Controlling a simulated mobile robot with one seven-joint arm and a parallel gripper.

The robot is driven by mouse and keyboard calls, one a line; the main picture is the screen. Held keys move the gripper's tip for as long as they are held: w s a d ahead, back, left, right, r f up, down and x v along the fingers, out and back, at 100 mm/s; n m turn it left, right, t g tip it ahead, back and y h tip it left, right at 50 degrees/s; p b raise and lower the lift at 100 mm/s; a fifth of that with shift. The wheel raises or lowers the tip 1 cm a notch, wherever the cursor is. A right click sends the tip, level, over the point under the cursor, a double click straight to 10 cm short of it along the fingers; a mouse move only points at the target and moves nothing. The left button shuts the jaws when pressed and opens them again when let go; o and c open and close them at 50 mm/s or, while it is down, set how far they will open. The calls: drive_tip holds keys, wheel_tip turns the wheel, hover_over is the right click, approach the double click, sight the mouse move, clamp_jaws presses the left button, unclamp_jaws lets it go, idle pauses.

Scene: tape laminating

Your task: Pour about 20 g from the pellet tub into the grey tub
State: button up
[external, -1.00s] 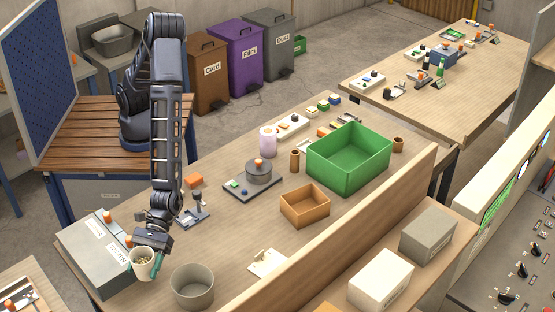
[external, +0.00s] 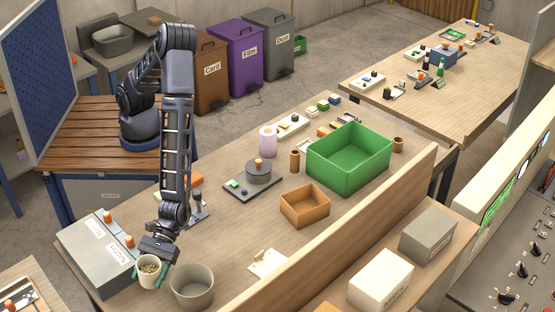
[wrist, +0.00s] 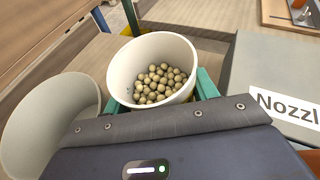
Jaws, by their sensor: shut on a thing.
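The pellet tub (external: 149,272) is a small cream-white cup holding several tan, round pellets. My gripper (external: 150,276) is shut on it, with a green finger on each side. In the wrist view the pellet tub (wrist: 153,72) shows between the green fingers (wrist: 155,98), its pellets pooled low inside. The tub looks close to upright. The grey tub (external: 192,288) stands on the bench just right of the pellet tub, wider and open at the top. In the wrist view the grey tub (wrist: 45,125) is at the left, apart from the pellet tub. The part of its inside that shows looks empty.
A grey box with labels (external: 95,262) lies close on the left; its "Nozzle" label (wrist: 290,108) shows in the wrist view. A brown bin (external: 305,206), a green crate (external: 349,160) and a wooden ledge (external: 340,240) stand to the right. A white piece (external: 268,262) lies right of the grey tub.

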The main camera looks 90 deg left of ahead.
sight(147, 276)
drive_tip(key=shift+w+f, duration=0.15)
drive_tip(key=shift+w, duration=0.05)
drive_tip(key=shift+n+g, duration=0.7)
drive_tip(key=shift+n, duration=0.1)
drive_tip(key=r, duration=0.2)
drive_tip(key=w+r, duration=0.1)
drive_tip(key=r, duration=0.1)
drive_tip(key=shift+d, duration=0.1)
drive_tip(key=shift+w+d+r+n+g, duration=0.1)
drive_tip(key=shift+w+r+n+g, duration=0.3)
drive_tip(key=shift+w+n, duration=0.3)
drive_tip(key=shift+w+d+r+n+g+h, duration=0.1)
drive_tip(key=shift+w+r+n+g+h, duration=0.3)
drive_tip(key=shift+n, duration=0.55)
drive_tip(key=shift+w+r+n+g+h, duration=0.15)
drive_tip(key=shift+r+n+g, duration=0.5)
drive_tip(key=shift+n, duration=0.35)
drive_tip(key=shift+w+d+r+n+g+h, duration=0.1)
drive_tip(key=shift+w+r+n+g+h, duration=0.2)
drive_tip(key=shift+r+n, duration=0.5)
drive_tip(key=shift+w+n+p, duration=0.1)
drive_tip(key=shift+n+p, duration=0.2)
drive_tip(key=shift+n, duration=0.35)
drive_tip(key=shift+w+d+f+n+g+h+p, duration=0.15)
drive_tip(key=shift+w+f+n+g+h, duration=0.1)
drive_tip(key=shift+w+n, duration=0.2)
drive_tip(key=shift+w+a+f+n+g+h+p, duration=0.1)
drive_tip(key=shift+w+n+h+p, duration=0.1)
drive_tip(key=shift+w+n, duration=0.2)
